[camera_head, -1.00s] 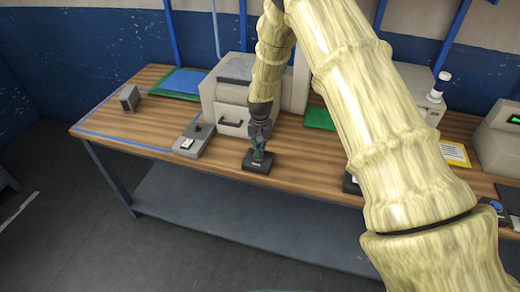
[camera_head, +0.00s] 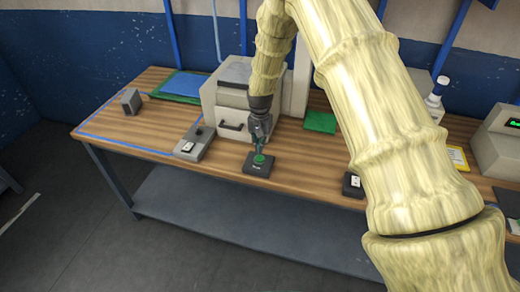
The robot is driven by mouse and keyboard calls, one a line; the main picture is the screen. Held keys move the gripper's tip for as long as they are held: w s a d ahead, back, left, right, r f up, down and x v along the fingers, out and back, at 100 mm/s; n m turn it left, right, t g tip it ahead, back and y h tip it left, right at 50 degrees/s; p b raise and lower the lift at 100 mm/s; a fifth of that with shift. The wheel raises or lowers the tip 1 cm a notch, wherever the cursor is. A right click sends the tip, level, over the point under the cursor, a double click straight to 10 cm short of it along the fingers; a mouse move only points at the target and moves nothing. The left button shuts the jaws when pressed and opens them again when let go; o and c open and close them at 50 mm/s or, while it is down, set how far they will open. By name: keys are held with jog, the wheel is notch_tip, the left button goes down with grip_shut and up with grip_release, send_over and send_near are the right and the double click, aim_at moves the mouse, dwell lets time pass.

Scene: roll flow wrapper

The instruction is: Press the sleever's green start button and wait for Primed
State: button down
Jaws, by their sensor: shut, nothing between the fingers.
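The green start button (camera_head: 260,159) sits on top of a small black box (camera_head: 256,169) near the front edge of the table. My gripper (camera_head: 259,149) is shut and empty, pointing down just above and behind the button. A small gap seems to lie between the fingertips and the button, but contact is hard to tell from this angle. The grey-white machine (camera_head: 225,102) with a black handle stands right behind the box. No readable Primed sign shows on it.
A grey control box (camera_head: 194,144) stands left of the button box. A green mat (camera_head: 320,122) and another small dark box (camera_head: 353,184) lie to the right. A machine with a green display (camera_head: 512,123), too small to read, is at the far right. My arm hides part of the table.

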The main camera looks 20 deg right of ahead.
aim_at(260, 156)
notch_tip(260, 156, up, 9)
jog(key=b, duration=0.3)
jog(key=shift+b, duration=0.3)
jog(key=shift+w, duration=0.1)
dwell(0.6)
